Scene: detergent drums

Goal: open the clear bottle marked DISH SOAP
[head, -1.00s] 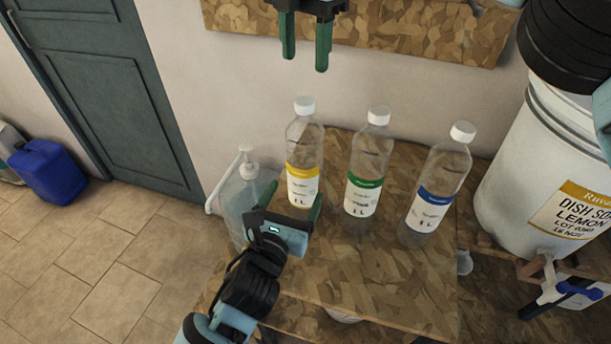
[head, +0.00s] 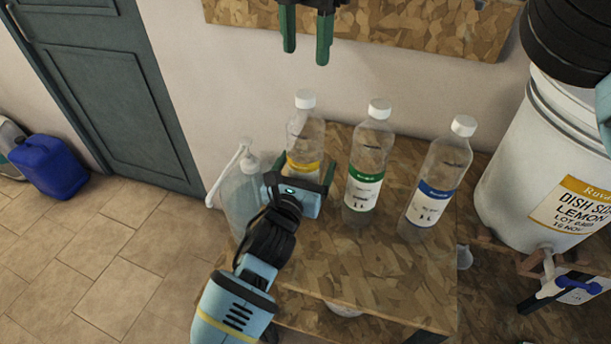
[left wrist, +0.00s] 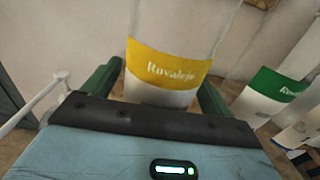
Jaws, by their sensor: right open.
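A clear bottle with a yellow label (head: 304,138) and white cap stands upright on the wooden table; its small print is not readable. In the left wrist view its yellow band (left wrist: 170,66) reads "Rovaleje". My left gripper (head: 301,170) is open low at this bottle, with one green finger to each side of it; the gripper body hides the bottle's lower part. Similar bottles with a green label (head: 366,180) and a blue label (head: 432,200) stand to the right, both capped. My right gripper (head: 306,48) is open and empty, high at the top of the head view.
A pump bottle (head: 240,195) stands close on the left of my left gripper. A white drum (head: 520,165) labelled DISH SOAP LEMON, with a tap, stands at right. The wooden table (head: 385,285) is clear in front. A blue jerrycan (head: 50,166) is on the floor.

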